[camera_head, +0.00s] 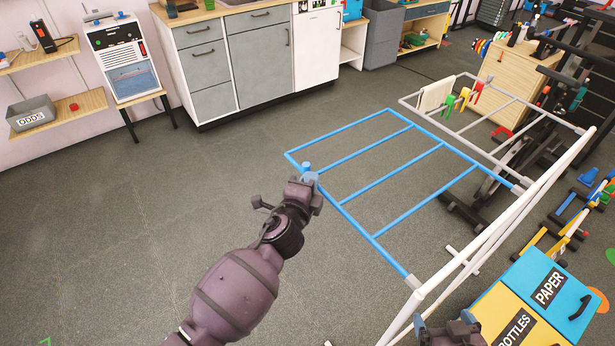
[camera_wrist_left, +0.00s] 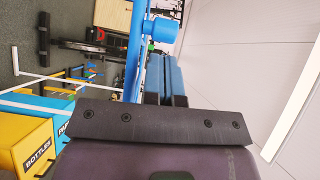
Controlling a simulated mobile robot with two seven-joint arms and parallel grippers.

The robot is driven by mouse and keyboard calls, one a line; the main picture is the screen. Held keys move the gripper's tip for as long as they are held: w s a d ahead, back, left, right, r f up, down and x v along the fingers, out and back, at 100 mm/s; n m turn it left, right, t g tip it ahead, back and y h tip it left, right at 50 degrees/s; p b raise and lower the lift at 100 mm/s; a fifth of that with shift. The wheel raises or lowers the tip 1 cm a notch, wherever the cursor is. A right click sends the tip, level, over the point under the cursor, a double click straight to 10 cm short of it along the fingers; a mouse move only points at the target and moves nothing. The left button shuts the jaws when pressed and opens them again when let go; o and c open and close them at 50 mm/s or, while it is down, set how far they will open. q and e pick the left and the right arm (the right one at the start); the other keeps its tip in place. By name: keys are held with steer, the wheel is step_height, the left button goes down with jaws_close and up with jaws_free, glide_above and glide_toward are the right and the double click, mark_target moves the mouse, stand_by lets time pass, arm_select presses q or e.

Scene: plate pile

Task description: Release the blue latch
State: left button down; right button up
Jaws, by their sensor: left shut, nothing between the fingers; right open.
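A blue wing frame (camera_head: 388,181) of a white drying rack is level, spread out to the left. A short blue latch knob (camera_head: 307,175) sits on its outer corner region. It also looks like the blue stub (camera_wrist_left: 160,31) beside the blue rail (camera_wrist_left: 135,50) in the left wrist view. My left gripper (camera_head: 312,190) is right at that corner; in the left wrist view its two fingers (camera_wrist_left: 165,78) are together with nothing between them, just under the stub. I cannot tell whether they touch it. My right gripper (camera_head: 448,328) is open, partly cut off at the bottom edge.
The rack's white rail (camera_head: 500,212) runs along the right. A grey far wing (camera_head: 490,115) holds a cloth and coloured clips. Blue and yellow bins (camera_head: 540,290) marked PAPER and BOTTLES stand at lower right. Grey cabinets (camera_head: 230,60) line the back. The floor on the left is clear.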

mark_target(299, 169)
arm_select(q)
steer(key=shift+w+a, duration=0.25)
steer(key=shift+w, duration=0.3)
steer(key=shift+w+a, duration=1.1)
steer(key=shift+w, duration=0.3)
